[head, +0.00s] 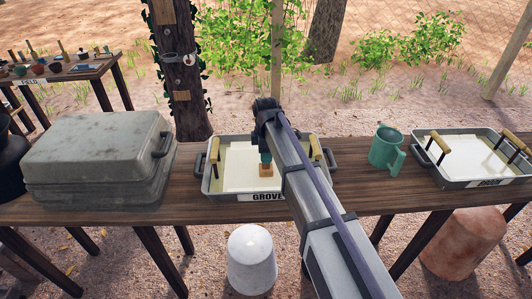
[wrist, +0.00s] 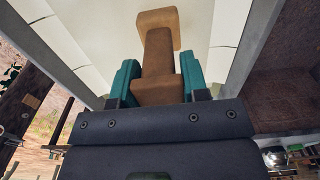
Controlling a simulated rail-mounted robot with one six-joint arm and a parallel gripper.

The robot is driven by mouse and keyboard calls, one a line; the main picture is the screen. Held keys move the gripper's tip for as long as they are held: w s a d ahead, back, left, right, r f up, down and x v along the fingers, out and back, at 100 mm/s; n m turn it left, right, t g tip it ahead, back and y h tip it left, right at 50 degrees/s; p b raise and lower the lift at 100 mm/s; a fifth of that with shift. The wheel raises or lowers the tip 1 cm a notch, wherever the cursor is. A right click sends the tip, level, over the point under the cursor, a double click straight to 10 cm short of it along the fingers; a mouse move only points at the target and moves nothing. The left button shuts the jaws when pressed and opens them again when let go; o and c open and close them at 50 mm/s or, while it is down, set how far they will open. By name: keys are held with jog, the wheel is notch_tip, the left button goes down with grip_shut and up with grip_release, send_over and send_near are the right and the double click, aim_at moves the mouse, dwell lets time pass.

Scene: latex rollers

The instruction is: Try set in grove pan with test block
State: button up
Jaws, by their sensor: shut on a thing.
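The grove pan (head: 232,196) is a grey tray with tan handles and a GROVE label, holding a cream-white surface (head: 237,180). My gripper (head: 266,157) is over the middle of this pan, pointing down. Its teal fingers (wrist: 158,72) are shut on the test block (wrist: 157,20), a brown wooden piece with a narrow neck and wider ends. In the head view the block's lower end (head: 266,171) shows just under the fingers, at or close above the cream surface. I cannot tell whether it touches. My arm hides part of the pan's right side.
A teal mug (head: 384,147) stands right of the pan on the wooden table (head: 350,190). A second handled pan (head: 462,182) is at the far right. A large grey lidded case (head: 95,150) fills the left. A tree trunk (head: 182,80) rises behind the table.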

jog(key=shift+f+b, duration=0.3)
jog(key=shift+f, duration=0.1)
dwell(0.5)
notch_tip(320, 180, up, 10)
jog(key=p, duration=1)
jog(key=shift+r, duration=0.2)
jog(key=shift+f, duration=0.15)
